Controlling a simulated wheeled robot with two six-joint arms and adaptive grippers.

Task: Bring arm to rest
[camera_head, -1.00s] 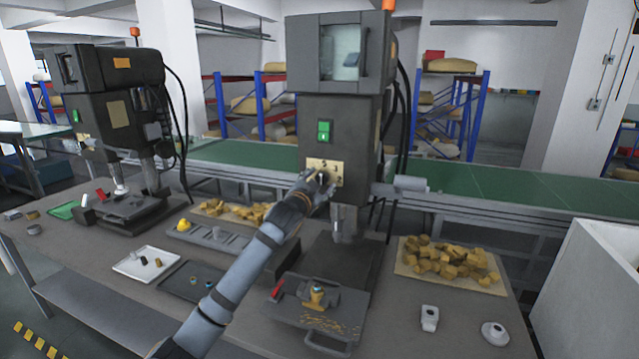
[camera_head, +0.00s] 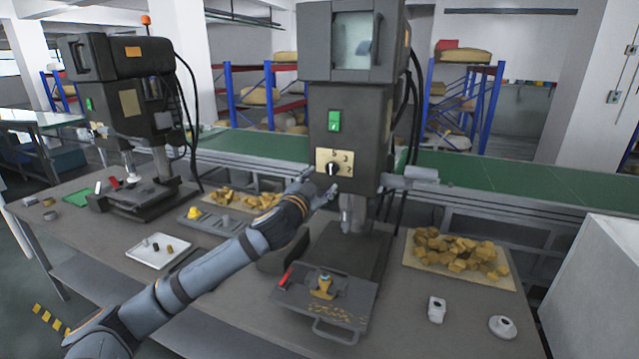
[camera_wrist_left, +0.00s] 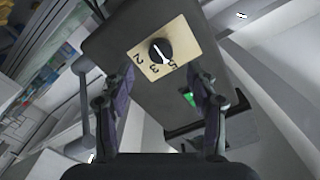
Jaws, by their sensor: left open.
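My left arm comes in from the lower left in the head view. Its gripper (camera_head: 322,192) is just below and left of the dial plate on the front of the nearer machine (camera_head: 375,115). The dial plate (camera_head: 346,158) is tan with numbers, and its black knob (camera_head: 332,169) now shows clear of the gripper. In the left wrist view the gripper (camera_wrist_left: 160,100) is open, with its two fingers apart and nothing between them. The knob (camera_wrist_left: 161,51) and plate (camera_wrist_left: 172,62) lie beyond the fingertips. My right gripper is not in view.
A green switch (camera_head: 334,121) is above the dial. Below, a grey fixture (camera_head: 345,310) with a red handle and brass part stands on the table. Brass pieces (camera_head: 460,252) lie on a tray to the right. A white tray (camera_head: 150,258) and a second machine (camera_head: 125,110) are left.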

